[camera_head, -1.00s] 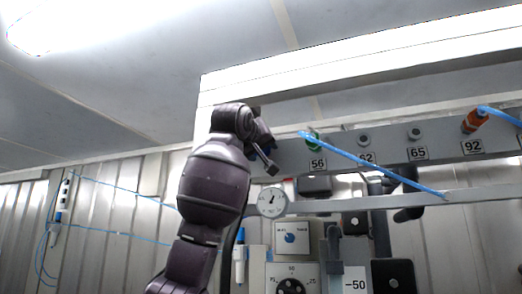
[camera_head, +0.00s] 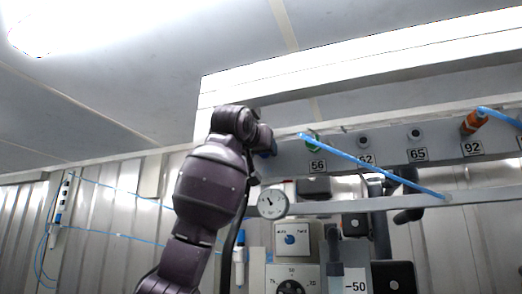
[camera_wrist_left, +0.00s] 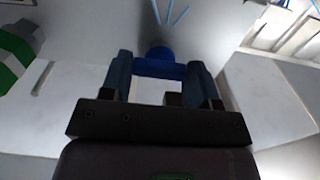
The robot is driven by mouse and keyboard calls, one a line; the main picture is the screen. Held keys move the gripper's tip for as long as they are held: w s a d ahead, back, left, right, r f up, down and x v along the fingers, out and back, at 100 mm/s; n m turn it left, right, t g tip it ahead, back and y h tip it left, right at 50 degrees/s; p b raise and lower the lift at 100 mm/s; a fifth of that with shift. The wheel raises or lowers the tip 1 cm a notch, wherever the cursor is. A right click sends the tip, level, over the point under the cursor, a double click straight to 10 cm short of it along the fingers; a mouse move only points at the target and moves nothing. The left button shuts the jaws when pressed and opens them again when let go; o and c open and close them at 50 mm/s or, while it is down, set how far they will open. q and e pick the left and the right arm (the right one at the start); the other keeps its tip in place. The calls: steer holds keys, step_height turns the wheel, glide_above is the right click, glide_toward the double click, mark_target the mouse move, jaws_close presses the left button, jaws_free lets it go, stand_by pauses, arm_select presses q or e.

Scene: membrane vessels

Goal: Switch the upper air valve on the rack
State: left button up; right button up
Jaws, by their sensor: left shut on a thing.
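The upper air valve's blue handle (camera_wrist_left: 160,70) is in the upper middle of the left wrist view, against the pale rack face. My left gripper (camera_wrist_left: 162,82) is shut on it, with one dark finger at each side. In the head view my left arm rises to the left end of the rack's upper rail (camera_head: 390,150). There my left gripper (camera_head: 266,142) is mostly hidden behind the wrist, and the valve is largely covered too. My right gripper is not in view.
A green fitting (camera_head: 313,141) at label 56 holds a blue tube that slants down right. An orange fitting (camera_head: 474,122) is at label 92. A round gauge (camera_head: 272,203) hangs below the wrist. A selector panel (camera_head: 291,239) is lower down.

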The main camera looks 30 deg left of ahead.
arm_select(q)
steer(key=o, duration=0.9)
steer(key=shift+b+v, duration=1.65)
steer(key=shift+v, duration=3.8)
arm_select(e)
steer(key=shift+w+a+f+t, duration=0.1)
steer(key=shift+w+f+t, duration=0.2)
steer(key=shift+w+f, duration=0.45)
arm_select(q)
steer(key=shift+d, duration=0.1)
